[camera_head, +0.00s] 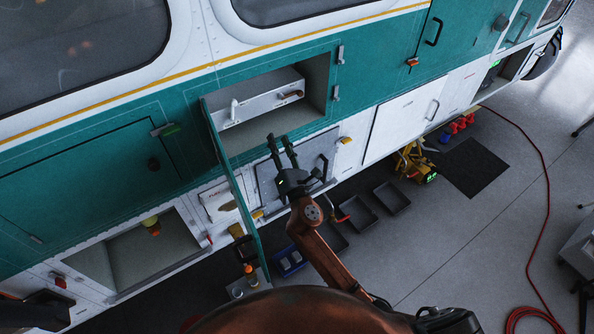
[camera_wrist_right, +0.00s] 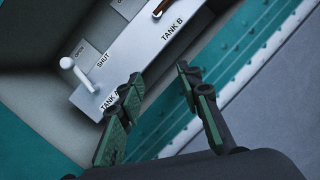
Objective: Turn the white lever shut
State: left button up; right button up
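The white lever (camera_head: 234,109) stands at the left end of a pale valve box in an open compartment of the teal and white vehicle. In the right wrist view the white lever (camera_wrist_right: 80,77) has a round knob end, near the printed words OPEN and SHUT, on the TANK A side. My right gripper (camera_head: 279,138) is open and empty, below and right of the lever, apart from it. Its two green-padded fingers also show in the right wrist view (camera_wrist_right: 158,74), spread in front of the box's lower edge. No left gripper fingers show.
A brown lever (camera_head: 291,95) sits at the box's right end, marked TANK B. A teal door (camera_head: 233,175) hangs open at the compartment's left side. Dark trays (camera_head: 392,197) and a yellow device (camera_head: 414,163) lie on the floor below.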

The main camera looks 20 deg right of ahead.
jog(key=d+f+m+g+h+b, duration=0.1)
jog(key=d+f+m, duration=0.1)
jog(key=f, duration=0.5)
jog(key=d+f+m+g+b, duration=0.1)
jog(key=d+f+m, duration=0.2)
jog(key=f, duration=0.5)
jog(key=shift+d+g+h, duration=0.35)
jog(key=shift+g+h, duration=0.05)
jog(key=shift+s, duration=0.1)
jog(key=shift+c, duration=0.3)
